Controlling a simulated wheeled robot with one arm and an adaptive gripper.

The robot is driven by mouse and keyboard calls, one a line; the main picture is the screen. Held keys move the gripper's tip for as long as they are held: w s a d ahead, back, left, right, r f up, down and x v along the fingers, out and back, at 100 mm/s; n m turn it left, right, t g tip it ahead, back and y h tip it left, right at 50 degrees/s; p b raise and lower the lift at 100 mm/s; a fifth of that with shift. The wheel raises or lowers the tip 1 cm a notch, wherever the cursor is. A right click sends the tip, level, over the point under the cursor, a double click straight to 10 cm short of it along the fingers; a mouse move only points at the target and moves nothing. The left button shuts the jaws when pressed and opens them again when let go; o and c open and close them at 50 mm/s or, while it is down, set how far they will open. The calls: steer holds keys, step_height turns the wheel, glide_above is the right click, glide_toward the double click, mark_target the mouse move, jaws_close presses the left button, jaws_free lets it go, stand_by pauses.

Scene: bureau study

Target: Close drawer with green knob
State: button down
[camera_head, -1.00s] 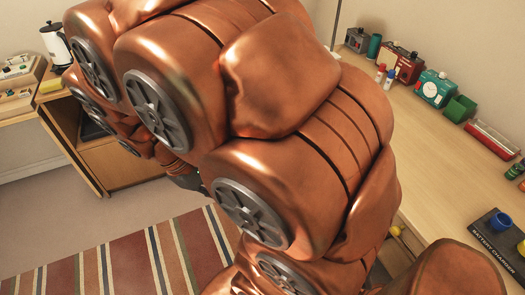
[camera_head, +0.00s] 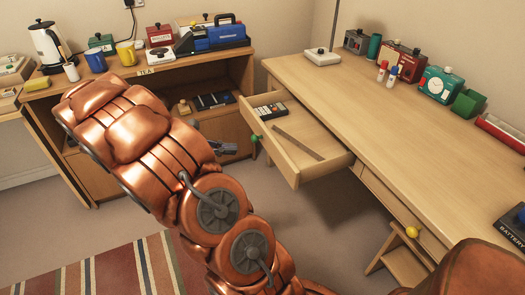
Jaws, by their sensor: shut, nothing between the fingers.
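The drawer (camera_head: 292,158) with the green knob (camera_head: 255,138) stands pulled out from the left end of the long desk (camera_head: 375,100). Inside it lie a dark calculator-like object (camera_head: 270,111) and a flat brownish strip (camera_head: 298,144). My gripper (camera_head: 232,148) is shut and empty, just left of the drawer front and slightly below the green knob. It appears apart from the knob, though the exact gap in depth is hard to tell. My copper arm hides part of the floor and the cabinet behind.
A second desk drawer with a yellow knob (camera_head: 412,232) is at the right, above a wooden stool (camera_head: 400,262). A cabinet (camera_head: 100,178) with mugs, a kettle (camera_head: 47,45) and a blue toolbox-like item (camera_head: 218,38) stands behind. Floor below the open drawer is clear.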

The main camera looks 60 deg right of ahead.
mark_target(270, 141)
steer(key=w+d+f+n+h+b, duration=0.45)
steer(key=w+d+f, duration=0.2)
steer(key=f, duration=0.45)
steer(key=b+x, duration=0.1)
steer(key=x, duration=1.2)
steer(key=shift+r+b, duration=0.15)
steer(key=shift+b, duration=0.2)
steer(key=shift+d, duration=0.1)
